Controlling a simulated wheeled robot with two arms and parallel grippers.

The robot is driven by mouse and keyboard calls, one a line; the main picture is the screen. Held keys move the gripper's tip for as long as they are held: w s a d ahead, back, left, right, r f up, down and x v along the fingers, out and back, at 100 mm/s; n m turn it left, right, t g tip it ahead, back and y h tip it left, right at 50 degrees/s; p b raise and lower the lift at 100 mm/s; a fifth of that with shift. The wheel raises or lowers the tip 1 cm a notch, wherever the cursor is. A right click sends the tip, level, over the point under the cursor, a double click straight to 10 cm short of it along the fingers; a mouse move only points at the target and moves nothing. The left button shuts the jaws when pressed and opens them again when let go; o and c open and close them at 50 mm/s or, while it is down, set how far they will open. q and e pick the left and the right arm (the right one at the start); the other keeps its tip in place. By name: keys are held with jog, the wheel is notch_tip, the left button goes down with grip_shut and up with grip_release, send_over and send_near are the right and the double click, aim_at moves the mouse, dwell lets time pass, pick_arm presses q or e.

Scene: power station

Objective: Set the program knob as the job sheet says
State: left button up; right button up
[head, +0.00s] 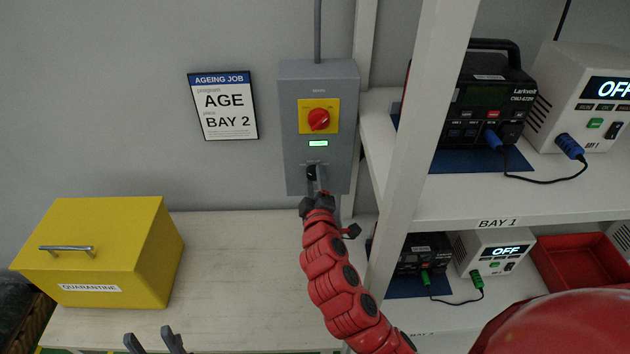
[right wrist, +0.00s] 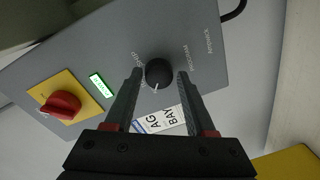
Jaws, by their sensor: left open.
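The black program knob (head: 311,172) is low on the grey wall box (head: 291,95); it also shows in the right wrist view (right wrist: 159,72), with a white pointer mark toward the bottom of that picture. The small labels around it are not clearly readable. My right gripper (head: 315,187) is at the knob, its fingers (right wrist: 159,76) on either side with small gaps. The job sheet (head: 224,105) on the wall reads AGEING JOB, program AGE, place BAY 2. My left gripper (head: 153,341) is open and empty at the bottom edge of the head view.
A red rotary switch (head: 319,119) on a yellow plate and a small green display (head: 318,143) are above the knob. A yellow QUARANTINE box (head: 101,250) stands on the bench (head: 230,280). A white shelf post (head: 415,140) and shelves with instruments stand right.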

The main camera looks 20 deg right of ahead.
jog(key=shift+o, duration=1.1)
jog(key=shift+r, duration=0.1)
jog(key=shift+r, duration=0.4)
notch_tip(320, 180, up, 3)
jog(key=shift+a+f+b, duration=0.1)
jog(key=shift+f+b, duration=0.1)
jog(key=shift+b, duration=0.6)
jog(key=shift+s+a+f, duration=0.15)
jog(key=shift+s+a, duration=0.25)
jog(key=shift+s, duration=0.3)
jog(key=p+v, duration=1.2)
jog(key=v, duration=0.2)
jog(key=shift+r, duration=0.45)
